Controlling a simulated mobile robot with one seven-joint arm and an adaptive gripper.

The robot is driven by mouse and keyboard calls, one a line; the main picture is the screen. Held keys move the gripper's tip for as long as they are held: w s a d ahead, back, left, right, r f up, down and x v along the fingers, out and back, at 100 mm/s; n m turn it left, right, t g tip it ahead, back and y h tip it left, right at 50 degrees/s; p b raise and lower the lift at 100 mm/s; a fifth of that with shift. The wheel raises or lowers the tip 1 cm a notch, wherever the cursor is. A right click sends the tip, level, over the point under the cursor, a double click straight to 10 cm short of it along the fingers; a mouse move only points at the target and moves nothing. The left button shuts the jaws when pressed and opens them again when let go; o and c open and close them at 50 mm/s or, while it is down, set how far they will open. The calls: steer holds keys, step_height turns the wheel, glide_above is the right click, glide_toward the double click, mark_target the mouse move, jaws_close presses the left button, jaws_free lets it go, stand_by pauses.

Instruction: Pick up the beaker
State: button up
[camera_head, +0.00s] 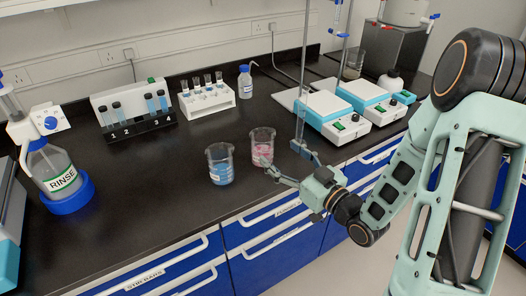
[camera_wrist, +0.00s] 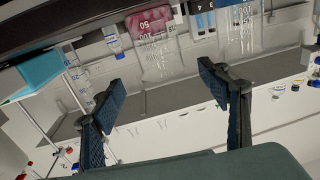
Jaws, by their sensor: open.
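Two glass beakers stand on the black bench near its front edge. One beaker with pink liquid (camera_head: 262,152) is nearest my gripper, and one beaker with blue liquid (camera_head: 220,172) is to its left. My gripper (camera_head: 287,163) is open and empty, just right of the pink beaker, with one finger close to its lower side; I cannot tell if they touch. In the wrist view my open fingers (camera_wrist: 163,88) face the pink beaker (camera_wrist: 155,45), which appears ahead between them. The blue beaker (camera_wrist: 238,22) lies at the upper right there.
Two hotplate stirrers (camera_head: 335,118) with a metal stand rod (camera_head: 303,75) are behind my gripper.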

mark_target(256, 135)
steer(key=x, duration=0.8)
steer(key=shift+w+a+f, duration=0.25)
steer(key=shift+a+f, duration=0.05)
steer(key=c, duration=1.4)
